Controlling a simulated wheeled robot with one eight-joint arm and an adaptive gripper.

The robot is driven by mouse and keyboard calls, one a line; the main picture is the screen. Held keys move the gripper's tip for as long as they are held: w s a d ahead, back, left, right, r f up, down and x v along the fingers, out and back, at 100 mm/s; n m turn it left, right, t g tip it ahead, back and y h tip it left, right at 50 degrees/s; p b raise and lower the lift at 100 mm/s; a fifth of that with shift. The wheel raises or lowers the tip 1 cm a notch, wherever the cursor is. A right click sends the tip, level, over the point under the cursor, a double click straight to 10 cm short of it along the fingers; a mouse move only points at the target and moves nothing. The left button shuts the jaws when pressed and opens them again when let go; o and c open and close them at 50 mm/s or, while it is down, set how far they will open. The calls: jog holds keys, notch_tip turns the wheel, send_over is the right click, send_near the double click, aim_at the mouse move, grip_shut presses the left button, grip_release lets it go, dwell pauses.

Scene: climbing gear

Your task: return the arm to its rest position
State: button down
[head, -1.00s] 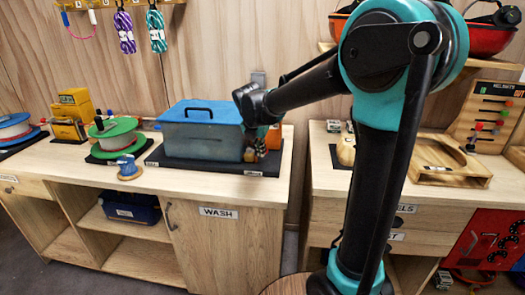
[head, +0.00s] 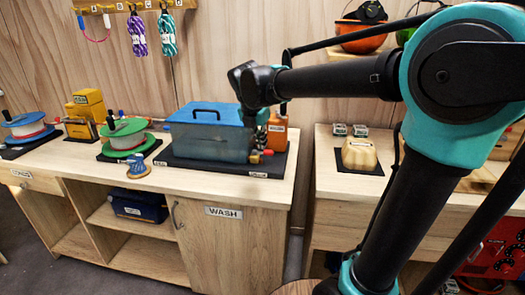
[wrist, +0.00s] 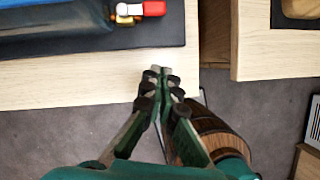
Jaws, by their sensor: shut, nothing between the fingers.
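My arm (head: 330,82) reaches across the head view from the right, its elbow large and close to the camera. Its wrist end hangs in front of the right end of the blue-lidded wash tub (head: 205,140); the fingers are hard to make out there. In the wrist view my gripper (wrist: 160,70) has its fingertips together with nothing between them. There it appears over the counter's front edge, below the tub's red-handled tap (wrist: 150,8). The tap also shows in the head view (head: 262,153).
An orange bottle (head: 278,132) stands by the tub. Reels (head: 127,135) sit to the left. A tan block (head: 360,153) lies on the right counter (head: 330,185), beyond a gap. A wooden barrel-like thing (wrist: 215,130) stands below my gripper. Open floor (wrist: 60,130) shows at left.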

jog(key=s+d+f+m+y, duration=0.1)
jog(key=s+d+f+m, duration=0.7)
jog(key=f+m, duration=0.3)
jog(key=s+d+f+m+y, duration=0.1)
jog(key=s+d+f+m, duration=0.8)
jog(key=m, duration=1)
notch_tip(320, 180, down, 2)
jog(key=shift+s+d+f+m, duration=0.15)
jog(key=shift+s+d+m, duration=0.15)
jog(key=shift+s, duration=0.75)
